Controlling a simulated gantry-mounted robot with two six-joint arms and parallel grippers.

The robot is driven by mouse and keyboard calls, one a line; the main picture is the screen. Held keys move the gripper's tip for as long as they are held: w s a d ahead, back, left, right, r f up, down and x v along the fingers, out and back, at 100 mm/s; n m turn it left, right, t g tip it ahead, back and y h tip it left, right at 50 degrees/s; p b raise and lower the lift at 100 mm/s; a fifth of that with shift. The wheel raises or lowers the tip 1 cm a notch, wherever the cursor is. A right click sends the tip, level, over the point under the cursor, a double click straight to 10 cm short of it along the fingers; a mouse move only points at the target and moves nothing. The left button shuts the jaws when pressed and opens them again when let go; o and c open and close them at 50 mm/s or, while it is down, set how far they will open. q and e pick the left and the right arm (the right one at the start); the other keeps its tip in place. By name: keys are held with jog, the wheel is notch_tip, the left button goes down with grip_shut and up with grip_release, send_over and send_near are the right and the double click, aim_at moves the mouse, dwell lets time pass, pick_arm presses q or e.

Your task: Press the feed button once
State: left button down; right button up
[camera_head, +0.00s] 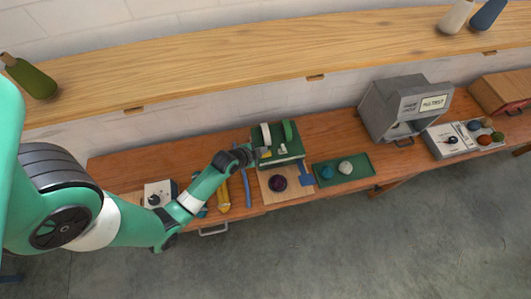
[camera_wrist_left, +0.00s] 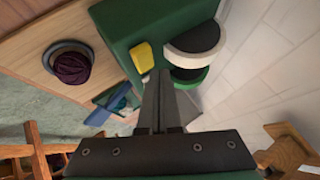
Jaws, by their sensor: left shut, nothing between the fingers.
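A green machine (camera_head: 288,156) with two upright wheels stands on the wooden bench; it also fills the upper middle of the left wrist view (camera_wrist_left: 125,28). A yellow button-like block (camera_wrist_left: 142,56) sits on the machine, beside the wheels; I see no lettering on it. My left gripper (camera_head: 248,154) is at the machine's left side. In the left wrist view its shut, empty fingers (camera_wrist_left: 160,76) end just below and right of the yellow block in the picture. Whether they touch it I cannot tell. My right gripper is not in view.
A purple skein (camera_head: 278,183) lies on a pale board in front of the machine. A green tray (camera_head: 326,182) with two balls is to the right. A grey labelled box (camera_head: 385,103) stands further right. A white dial box (camera_head: 158,188) is at left.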

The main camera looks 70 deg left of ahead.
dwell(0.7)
pick_arm(q)
jog(key=shift+f, duration=0.45)
jog(key=shift+f+b, duration=0.6)
jog(key=shift+b, duration=0.15)
dwell(0.4)
jog(key=shift+r+p, duration=1)
jog(key=shift+p, duration=0.1)
notch_tip(320, 180, up, 5)
jog(key=p, duration=0.5)
jog(key=shift+r, duration=0.1)
